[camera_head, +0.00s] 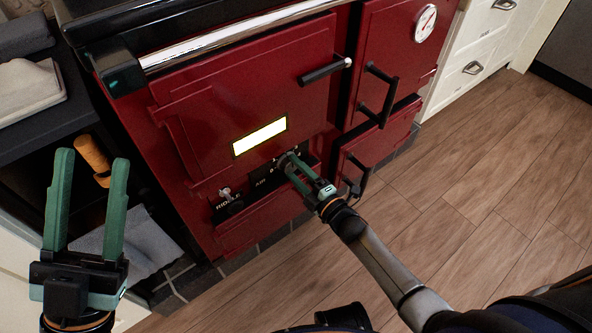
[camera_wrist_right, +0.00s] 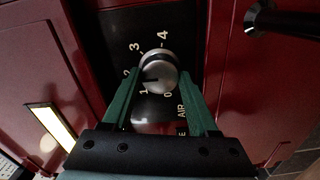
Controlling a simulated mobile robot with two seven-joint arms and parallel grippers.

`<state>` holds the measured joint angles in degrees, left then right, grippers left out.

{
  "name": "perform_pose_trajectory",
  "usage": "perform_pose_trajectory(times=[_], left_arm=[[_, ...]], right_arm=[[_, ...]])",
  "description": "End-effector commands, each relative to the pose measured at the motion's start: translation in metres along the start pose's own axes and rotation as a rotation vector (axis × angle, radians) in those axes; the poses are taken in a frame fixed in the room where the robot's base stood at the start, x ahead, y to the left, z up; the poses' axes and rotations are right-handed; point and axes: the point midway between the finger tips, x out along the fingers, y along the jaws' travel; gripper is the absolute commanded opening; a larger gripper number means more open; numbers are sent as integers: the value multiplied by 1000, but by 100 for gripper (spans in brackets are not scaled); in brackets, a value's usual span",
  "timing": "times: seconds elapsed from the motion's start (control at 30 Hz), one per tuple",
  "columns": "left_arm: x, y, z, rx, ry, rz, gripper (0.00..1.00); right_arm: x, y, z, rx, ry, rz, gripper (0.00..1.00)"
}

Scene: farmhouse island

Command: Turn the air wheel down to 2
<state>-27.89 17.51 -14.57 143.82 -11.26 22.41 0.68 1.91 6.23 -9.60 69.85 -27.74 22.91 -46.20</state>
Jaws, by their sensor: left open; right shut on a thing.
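The air wheel (camera_wrist_right: 158,68) is a round metal knob on a black plate with the numbers 0 to 4 around it and the word AIR beside it. A dark mark shows on the knob on the side toward the 1, but I cannot read its exact setting. My right gripper (camera_head: 290,165) reaches the front of the red stove (camera_head: 215,110). In the right wrist view its green fingers (camera_wrist_right: 160,82) are on both sides of the wheel, shut on it. My left gripper (camera_head: 92,160) is open and empty at the left, away from the stove front.
A bright window (camera_head: 260,137) is above the black plate. The riddle knob (camera_head: 225,193) is left of it. Black door handles (camera_head: 326,70) stick out above and to the right. A dark shelf with a wooden-handled thing (camera_head: 92,158) is at the left. Wooden floor (camera_head: 480,190) is clear at right.

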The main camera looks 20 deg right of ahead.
Motion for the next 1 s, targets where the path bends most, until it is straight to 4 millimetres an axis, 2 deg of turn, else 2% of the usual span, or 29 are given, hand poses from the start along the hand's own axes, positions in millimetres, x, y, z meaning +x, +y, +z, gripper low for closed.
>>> perform_pose_trajectory(times=[0.37, 0.4, 0.6, 0.87, 1.0], left_arm=[[0, 0, 0, 0, 0, 1, 50], [0, 0, 0, 0, 0, 2, 50], [0, 1, 0, 1, -1, 7, 50], [0, 2, 0, 2, -1, 11, 50], [3, 0, -3, 0, 0, 9, 50]], right_arm=[[-1, -1, 0, -2, -1, -2, 4], [-1, -1, 0, -2, -1, -2, 64], [0, -1, 0, -2, 0, -1, 87], [-1, 0, 0, -2, 0, -1, 89], [-10, 0, 0, -1, -1, -3, 89]])
